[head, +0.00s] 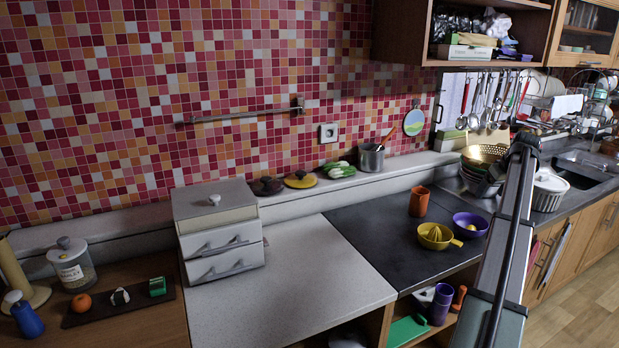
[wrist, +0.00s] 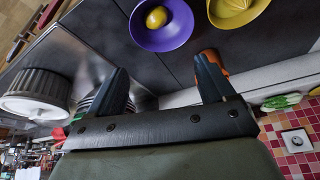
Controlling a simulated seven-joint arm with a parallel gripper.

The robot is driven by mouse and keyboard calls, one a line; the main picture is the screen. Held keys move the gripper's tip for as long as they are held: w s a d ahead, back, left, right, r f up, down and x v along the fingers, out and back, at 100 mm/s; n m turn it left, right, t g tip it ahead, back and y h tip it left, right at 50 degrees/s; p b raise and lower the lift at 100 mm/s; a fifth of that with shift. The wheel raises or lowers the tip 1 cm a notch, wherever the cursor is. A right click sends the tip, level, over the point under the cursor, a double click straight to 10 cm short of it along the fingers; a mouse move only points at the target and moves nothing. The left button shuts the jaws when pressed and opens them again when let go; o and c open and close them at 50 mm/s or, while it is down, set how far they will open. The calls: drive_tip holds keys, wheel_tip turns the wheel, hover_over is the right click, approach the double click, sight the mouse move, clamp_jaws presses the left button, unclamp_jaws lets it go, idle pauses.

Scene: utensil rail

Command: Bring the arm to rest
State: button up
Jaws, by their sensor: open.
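My gripper (wrist: 160,66) shows in the wrist view with its two dark fingers spread apart and nothing between them. Behind the fingers lie the dark countertop, a purple bowl (wrist: 161,22) with a lemon in it, and an orange cup (wrist: 212,60) partly hidden by the right finger. In the head view my arm (head: 500,240) stands at the right, in front of the counter. My fingers cannot be made out there. The wall rail (head: 240,115) is bare.
The purple bowl (head: 470,224), yellow juicer (head: 436,236) and terracotta cup (head: 419,202) stand left of my arm. A white ribbed pot (head: 548,190) and golden colander (head: 484,153) are close to it. Utensils (head: 488,98) hang behind. The pale countertop (head: 310,275) is clear.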

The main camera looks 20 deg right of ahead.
drive_tip(key=s+d+f+t+h, duration=0.1)
drive_tip(key=s+d+f, duration=0.2)
drive_tip(key=s+f, duration=0.45)
drive_tip(key=s+d+f+t+h, duration=0.1)
drive_tip(key=s+d+f+t, duration=0.2)
drive_tip(key=f, duration=0.7)
drive_tip(key=w+a+f+m+g+y, duration=0.25)
drive_tip(key=a+f+g+y, duration=0.2)
drive_tip(key=a+f, duration=2.15)
drive_tip(key=s+a+f+g+y, duration=0.1)
drive_tip(key=s+a+f+g, duration=0.4)
drive_tip(key=a, duration=1.1)
drive_tip(key=s+a+f+n+g+y, duration=0.1)
drive_tip(key=s+a+f, duration=0.45)
drive_tip(key=a, duration=1.05)
drive_tip(key=s+a+f+g+y, duration=0.1)
drive_tip(key=s+a+f+g, duration=0.2)
drive_tip(key=a+f, duration=0.9)
drive_tip(key=s+a+r+n+g+h, duration=0.1)
drive_tip(key=s+a+n+h, duration=0.1)
drive_tip(key=s+a, duration=0.2)
drive_tip(key=s+a+r+n+h, duration=0.1)
drive_tip(key=s+a+n+h, duration=0.1)
drive_tip(key=a, duration=0.8)
drive_tip(key=s+n, duration=0.1)
drive_tip(key=s, duration=0.1)
drive_tip(key=shift+s+g, duration=0.35)
